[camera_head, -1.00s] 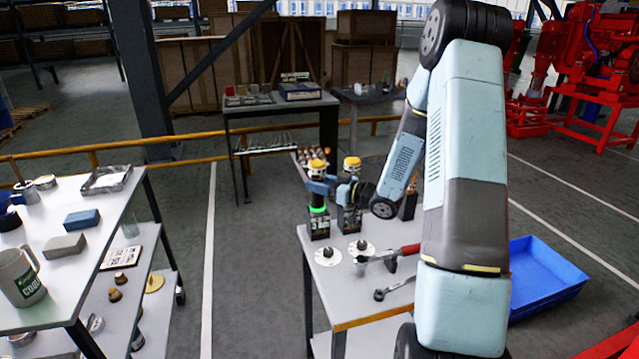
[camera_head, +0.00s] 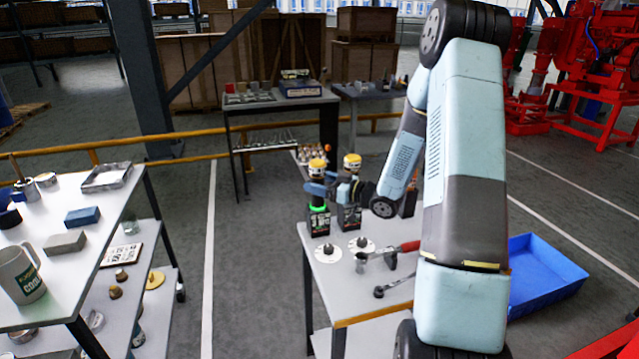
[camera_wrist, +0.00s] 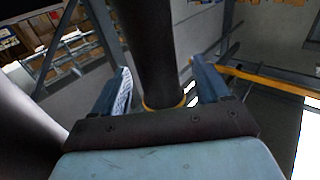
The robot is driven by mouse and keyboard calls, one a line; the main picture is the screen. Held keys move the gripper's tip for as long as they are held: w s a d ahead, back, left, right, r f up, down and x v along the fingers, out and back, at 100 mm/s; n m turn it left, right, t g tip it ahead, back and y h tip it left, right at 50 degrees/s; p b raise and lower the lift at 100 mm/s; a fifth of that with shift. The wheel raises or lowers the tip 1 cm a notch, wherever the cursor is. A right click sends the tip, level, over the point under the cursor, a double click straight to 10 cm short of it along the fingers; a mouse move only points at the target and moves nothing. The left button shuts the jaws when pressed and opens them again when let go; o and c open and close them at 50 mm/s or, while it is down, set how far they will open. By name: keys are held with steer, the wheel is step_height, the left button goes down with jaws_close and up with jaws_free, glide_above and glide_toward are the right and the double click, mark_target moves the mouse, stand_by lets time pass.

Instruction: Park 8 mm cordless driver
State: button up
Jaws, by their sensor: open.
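Two drivers with yellow-and-black tops stand upright at the back left of the bench. The left driver (camera_head: 317,166) stands in a dark dock (camera_head: 319,223) with a green lit ring. The right driver (camera_head: 352,162) stands in a similar dark dock (camera_head: 348,216). I cannot read which is the 8 mm one. My gripper (camera_head: 319,189) is at the left driver, level with its middle. In the wrist view, the open fingers of my gripper (camera_wrist: 160,72) lie either side of a dark cylindrical body (camera_wrist: 157,45) with a yellow ring. Contact is unclear.
A blue bin (camera_head: 540,270) is at right. A cluttered table (camera_head: 95,245) stands at left. A yellow rail (camera_head: 200,157) runs behind.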

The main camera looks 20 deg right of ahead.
steer(key=v, duration=1.3)
steer(key=shift+s+d, duration=0.3)
steer(key=shift+f, duration=0.1)
